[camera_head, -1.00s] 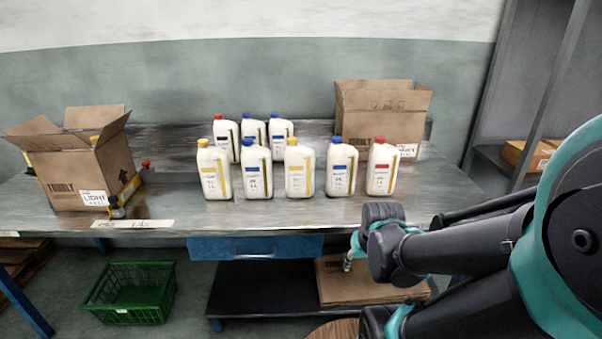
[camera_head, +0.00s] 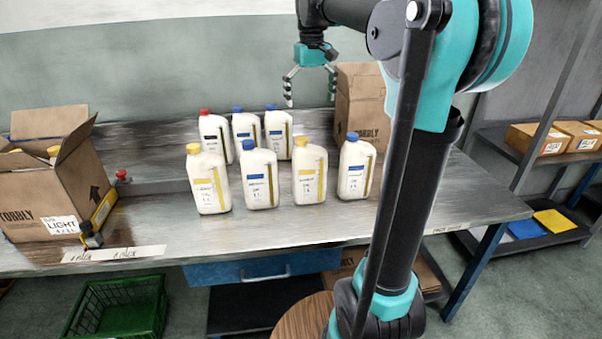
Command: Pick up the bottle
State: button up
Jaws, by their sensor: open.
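White bottles with coloured caps stand upright in two rows on the metal workbench (camera_head: 300,222). The front row shows a yellow-capped bottle (camera_head: 208,180), a blue-capped bottle (camera_head: 260,178), another yellow-capped bottle (camera_head: 309,172) and another blue-capped bottle (camera_head: 356,168). Behind stand a red-capped bottle (camera_head: 214,135) and two blue-capped ones (camera_head: 245,131) (camera_head: 278,131). My gripper (camera_head: 311,100) is raised, pointing down with fingers spread and empty. In the picture it is above and right of the back row; its depth is unclear. My arm hides the bench right of the front row.
An open carton (camera_head: 42,195) marked LIGHT stands at the bench's left, beside a small yellow-and-black item (camera_head: 90,236). Another carton (camera_head: 362,112) stands behind my arm. A green crate (camera_head: 118,310) is on the floor. The bench front is mostly clear.

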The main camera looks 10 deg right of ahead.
aim_at(310, 145)
notch_tip(310, 145, down, 11)
jog(key=shift+s+a+f, duration=0.1)
jog(key=shift+f, duration=2.95)
jog(key=c, duration=1.3)
jog(key=shift+r, duration=0.1)
